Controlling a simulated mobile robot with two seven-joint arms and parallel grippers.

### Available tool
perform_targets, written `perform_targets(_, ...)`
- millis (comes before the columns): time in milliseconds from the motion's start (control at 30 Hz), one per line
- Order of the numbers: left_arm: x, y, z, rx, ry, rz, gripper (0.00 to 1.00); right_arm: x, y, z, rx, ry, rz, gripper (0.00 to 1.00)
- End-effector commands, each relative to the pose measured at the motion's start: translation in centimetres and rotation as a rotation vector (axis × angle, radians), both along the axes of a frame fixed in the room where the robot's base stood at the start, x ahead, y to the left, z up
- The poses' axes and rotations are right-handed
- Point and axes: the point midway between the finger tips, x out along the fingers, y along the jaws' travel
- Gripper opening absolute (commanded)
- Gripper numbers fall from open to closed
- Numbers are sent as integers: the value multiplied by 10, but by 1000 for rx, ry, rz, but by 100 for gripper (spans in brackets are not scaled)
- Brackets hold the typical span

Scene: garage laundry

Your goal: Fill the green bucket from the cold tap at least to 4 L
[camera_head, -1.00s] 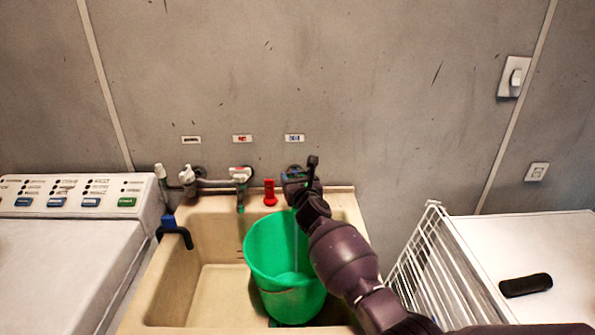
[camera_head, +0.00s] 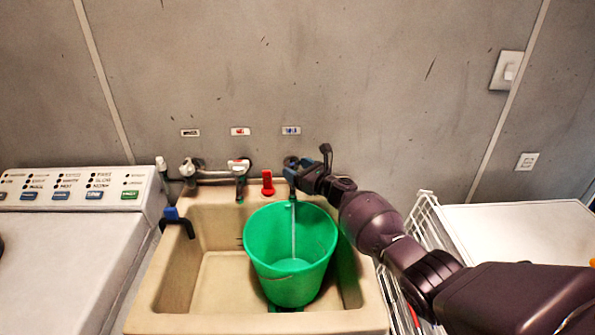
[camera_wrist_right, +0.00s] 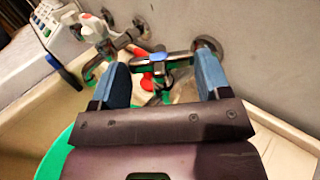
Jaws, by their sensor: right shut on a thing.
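The green bucket (camera_head: 262,255) stands upright in the beige sink (camera_head: 165,290), under the rightmost tap. That cold tap (camera_head: 291,186) sits below a blue-marked label. A thin pale stream of water (camera_head: 293,232) falls from it into the bucket, where a lighter patch shows at the bottom. I cannot read any level mark. My right gripper (camera_head: 303,174) is shut on the cold tap's handle. In the right wrist view its blue fingertips (camera_wrist_right: 163,78) lie on either side of the metal tap (camera_wrist_right: 165,62). My left gripper is not in view.
A white-handled tap (camera_head: 239,167) and a red piece (camera_head: 267,183) are left of the cold tap. A blue-and-black hook (camera_head: 174,216) hangs on the sink's left rim. A control-panel machine (camera_head: 75,188) stands left; a white wire rack (camera_head: 425,215) stands right.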

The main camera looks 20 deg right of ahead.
Motion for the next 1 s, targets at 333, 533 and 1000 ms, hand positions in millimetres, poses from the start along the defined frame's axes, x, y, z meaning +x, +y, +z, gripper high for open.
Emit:
perform_targets(333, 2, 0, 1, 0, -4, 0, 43, 0, -1, -2, 0, 2, 18, 46)
perform_targets(533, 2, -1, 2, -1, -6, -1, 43, 0, -1, -2, 0, 2, 17, 73)
perform_targets(1000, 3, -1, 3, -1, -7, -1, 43, -1, -1, 0, -1, 0, 17, 96)
